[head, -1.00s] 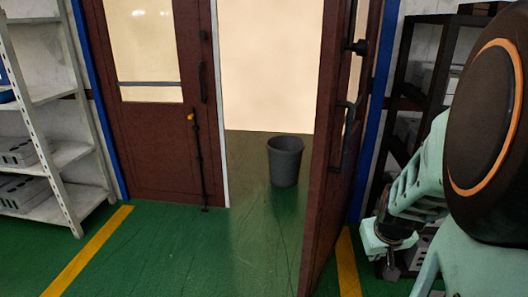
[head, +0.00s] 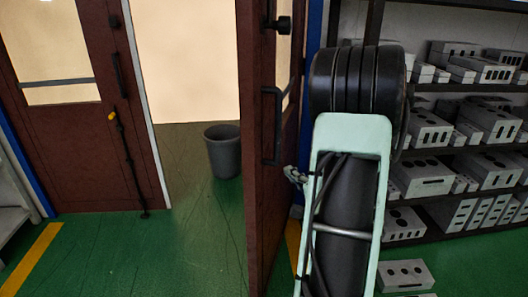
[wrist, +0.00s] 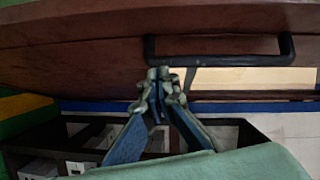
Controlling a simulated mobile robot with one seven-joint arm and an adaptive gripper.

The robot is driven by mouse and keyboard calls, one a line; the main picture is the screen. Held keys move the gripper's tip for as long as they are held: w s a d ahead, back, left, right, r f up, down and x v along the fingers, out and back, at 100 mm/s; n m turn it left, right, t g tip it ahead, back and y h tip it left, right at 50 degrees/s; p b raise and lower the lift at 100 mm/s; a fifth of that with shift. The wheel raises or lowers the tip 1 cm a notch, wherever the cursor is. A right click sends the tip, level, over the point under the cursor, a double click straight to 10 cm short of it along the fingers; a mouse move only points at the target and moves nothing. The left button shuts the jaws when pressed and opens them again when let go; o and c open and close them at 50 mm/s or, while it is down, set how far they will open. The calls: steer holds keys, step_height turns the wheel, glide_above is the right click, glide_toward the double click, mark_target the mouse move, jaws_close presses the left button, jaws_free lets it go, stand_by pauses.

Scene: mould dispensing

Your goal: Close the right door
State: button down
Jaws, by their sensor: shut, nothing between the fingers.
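The right door (head: 258,150) is a brown panel standing open, swung toward me and seen nearly edge-on in the head view. Its dark bar handle (head: 270,125) faces right, and it shows near the top of the wrist view (wrist: 220,60). My gripper (head: 293,176) is at the door's right side, below the handle, mostly hidden behind my arm. In the wrist view its fingertips (wrist: 160,78) are together and empty, close to the door face by one end of the handle. I cannot tell whether they touch it.
The left door (head: 85,110) stands in its frame. A grey bin (head: 223,150) sits on the floor in the open doorway. A dark shelf rack (head: 460,90) with several grey blocks stands at the right, and one block (head: 405,275) lies low in front. Green floor left of the door is clear.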

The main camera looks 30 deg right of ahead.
steer(key=a+m, duration=0.1)
steer(key=t+y, duration=0.1)
glide_toward(263, 149)
steer(key=shift+m, duration=0.3)
steer(key=w, duration=0.5)
steer(key=shift+w+d+r, duration=0.1)
steer(key=shift+w, duration=0.2)
